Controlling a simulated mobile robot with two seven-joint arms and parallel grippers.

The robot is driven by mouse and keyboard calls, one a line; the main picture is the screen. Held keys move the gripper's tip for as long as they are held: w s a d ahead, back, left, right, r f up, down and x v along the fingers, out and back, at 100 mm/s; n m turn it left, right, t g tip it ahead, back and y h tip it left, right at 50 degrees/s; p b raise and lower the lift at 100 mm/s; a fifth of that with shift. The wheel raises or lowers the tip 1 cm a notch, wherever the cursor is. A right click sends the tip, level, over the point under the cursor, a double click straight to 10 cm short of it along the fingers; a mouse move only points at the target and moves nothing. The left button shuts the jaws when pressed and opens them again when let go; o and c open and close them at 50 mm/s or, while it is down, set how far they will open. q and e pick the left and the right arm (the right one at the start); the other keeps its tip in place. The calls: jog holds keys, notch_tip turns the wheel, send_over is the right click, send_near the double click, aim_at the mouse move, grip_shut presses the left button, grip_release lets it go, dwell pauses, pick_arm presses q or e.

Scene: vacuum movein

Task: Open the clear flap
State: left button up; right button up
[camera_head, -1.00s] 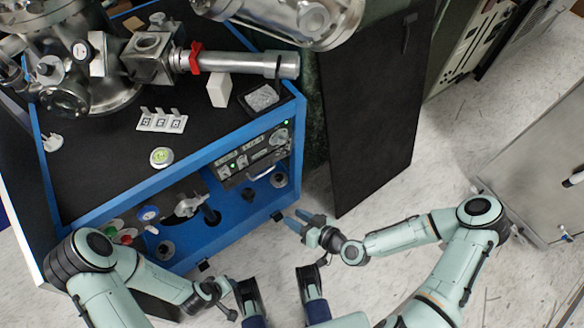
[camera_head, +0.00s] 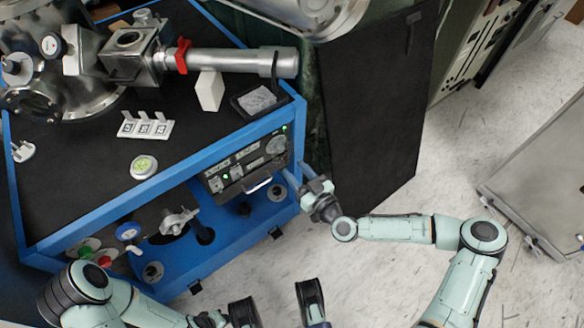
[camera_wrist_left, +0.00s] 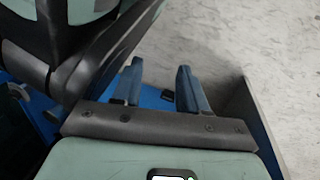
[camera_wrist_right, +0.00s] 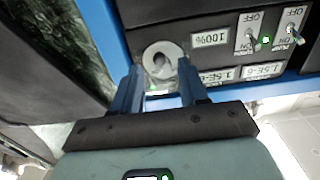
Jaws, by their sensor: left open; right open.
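I cannot make out a clear flap for certain. A white piece with several small upright tabs (camera_head: 145,127) lies on the black bench top. A control panel (camera_head: 247,160) with switches and green lights is set in the blue bench's front. My right gripper (camera_head: 297,173) is open and empty at the panel's right end. In the right wrist view its fingertips (camera_wrist_right: 160,78) are spread in front of a round grey knob (camera_wrist_right: 163,58); contact cannot be told. My left gripper (camera_wrist_left: 159,75) is open and empty over the floor; the head view barely shows it.
The blue bench (camera_head: 150,190) carries steel vacuum parts (camera_head: 240,62), a white block (camera_head: 209,90) and a small black tray (camera_head: 238,108). A tall dark panel (camera_head: 375,110) stands right of it. Floor at the right is open up to a grey cabinet (camera_head: 545,185).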

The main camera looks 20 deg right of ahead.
jog(key=shift+x, duration=1.15)
pick_arm(q)
jog(key=shift+s+a+f, duration=0.1)
jog(key=shift+s+f, duration=0.35)
jog(key=shift+s, duration=0.2)
pick_arm(e)
grip_shut()
pick_arm(q)
jog(key=shift+w+r, duration=0.1)
